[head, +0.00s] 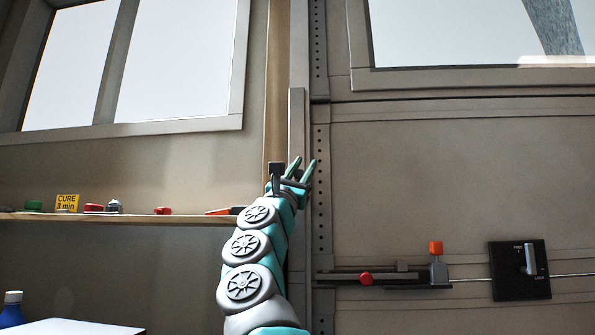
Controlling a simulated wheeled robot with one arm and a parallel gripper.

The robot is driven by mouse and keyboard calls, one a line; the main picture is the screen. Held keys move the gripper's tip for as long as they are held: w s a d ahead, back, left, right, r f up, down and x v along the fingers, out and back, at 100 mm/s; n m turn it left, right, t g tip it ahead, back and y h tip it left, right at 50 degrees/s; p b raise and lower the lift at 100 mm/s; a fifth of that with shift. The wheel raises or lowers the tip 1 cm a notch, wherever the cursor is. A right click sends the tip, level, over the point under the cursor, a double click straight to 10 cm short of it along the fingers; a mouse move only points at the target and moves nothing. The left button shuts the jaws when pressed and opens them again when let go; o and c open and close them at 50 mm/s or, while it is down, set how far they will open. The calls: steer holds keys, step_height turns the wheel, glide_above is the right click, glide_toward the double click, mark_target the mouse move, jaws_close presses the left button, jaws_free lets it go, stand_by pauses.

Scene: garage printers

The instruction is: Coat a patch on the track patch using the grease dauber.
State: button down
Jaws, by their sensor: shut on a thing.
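My gripper (303,168) is raised in front of the vertical door track (297,115), with its two green fingers pointing up. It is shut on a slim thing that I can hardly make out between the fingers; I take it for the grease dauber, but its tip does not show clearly. I cannot make out a separate patch or any grease on the track. My gripper and wrist overlap the track's middle in the head view, and I cannot tell whether anything touches it.
A wooden shelf (150,218) at left holds a yellow "CURE 3 min" sign (67,203) and several small items. A latch bar (385,279) and a black lock plate (520,270) are on the door at right. A blue bottle (12,310) stands at lower left.

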steer(key=shift+d+r+p, duration=0.1)
steer(key=shift+r+p, duration=0.4)
steer(key=shift+r, duration=0.2)
steer(key=shift+a+p, duration=0.8)
steer(key=shift+a, duration=1.2)
steer(key=shift+d+r+b, duration=0.15)
steer(key=shift+d+r, duration=0.15)
steer(key=shift+d, duration=0.7)
steer(key=shift+d+r+b, duration=0.15)
steer(key=shift+d+r, duration=0.15)
steer(key=shift+d, duration=0.65)
steer(key=shift+r+p, duration=0.7)
steer(key=shift+r, duration=0.1)
steer(key=a, duration=0.1)
steer(key=a+p, duration=0.1)
steer(key=a, duration=0.2)
steer(key=shift+w, duration=0.25)
